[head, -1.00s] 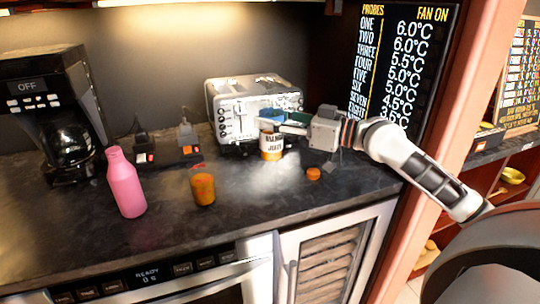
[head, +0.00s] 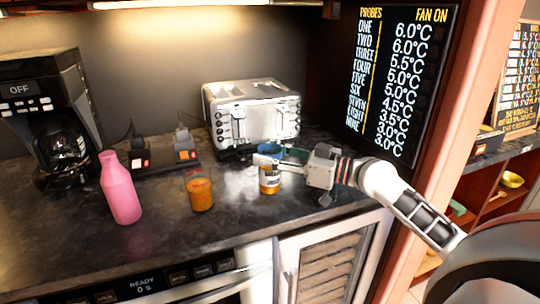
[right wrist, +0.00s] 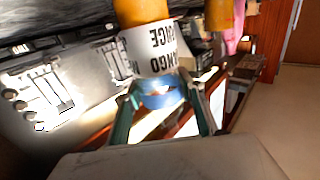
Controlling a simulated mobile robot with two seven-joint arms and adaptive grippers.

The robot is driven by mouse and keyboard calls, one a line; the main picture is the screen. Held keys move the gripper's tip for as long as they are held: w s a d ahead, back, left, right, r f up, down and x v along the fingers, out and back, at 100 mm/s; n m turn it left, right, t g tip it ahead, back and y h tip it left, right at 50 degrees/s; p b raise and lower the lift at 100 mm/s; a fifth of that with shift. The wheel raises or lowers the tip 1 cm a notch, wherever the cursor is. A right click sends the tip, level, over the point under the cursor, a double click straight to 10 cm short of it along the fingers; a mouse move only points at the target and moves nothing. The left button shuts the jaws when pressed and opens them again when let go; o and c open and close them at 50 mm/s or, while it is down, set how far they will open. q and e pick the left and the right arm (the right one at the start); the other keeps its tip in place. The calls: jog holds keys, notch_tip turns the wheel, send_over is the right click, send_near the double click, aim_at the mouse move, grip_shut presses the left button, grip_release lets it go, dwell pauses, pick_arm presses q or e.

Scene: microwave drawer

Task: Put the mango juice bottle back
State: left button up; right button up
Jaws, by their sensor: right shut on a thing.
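The mango juice bottle (head: 269,181) has orange juice and a white label with black lettering. It is roughly upright in the head view, in front of the toaster. My right gripper (head: 277,156) comes from the right and is shut on its upper end, hiding the top. In the right wrist view the bottle (right wrist: 150,48) appears upside down, with its label showing. The fingers (right wrist: 162,100) are at its near end. I cannot tell whether its base touches the counter. My left gripper is not in view.
A pink bottle (head: 121,189) and a glass of orange drink (head: 200,192) stand left of the held bottle on the dark counter (head: 165,225). A toaster (head: 252,112) and coffee maker (head: 50,115) stand behind. The microwave drawer (head: 190,289) is below the counter edge.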

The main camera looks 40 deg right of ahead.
jog(key=shift+f, duration=0.2)
jog(key=o, duration=1.3)
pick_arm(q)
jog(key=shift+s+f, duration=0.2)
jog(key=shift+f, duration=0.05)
pick_arm(e)
jog(key=shift+o, duration=0.6)
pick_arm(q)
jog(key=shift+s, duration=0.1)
pick_arm(e)
jog(key=shift+r, duration=0.1)
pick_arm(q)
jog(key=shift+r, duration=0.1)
pick_arm(e)
jog(key=shift+r, duration=0.1)
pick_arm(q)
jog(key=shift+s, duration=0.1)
pick_arm(e)
jog(key=shift+s, duration=0.1)
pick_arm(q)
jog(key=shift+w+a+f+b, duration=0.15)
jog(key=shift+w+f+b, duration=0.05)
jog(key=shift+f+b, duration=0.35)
pick_arm(e)
jog(key=v, duration=1.2)
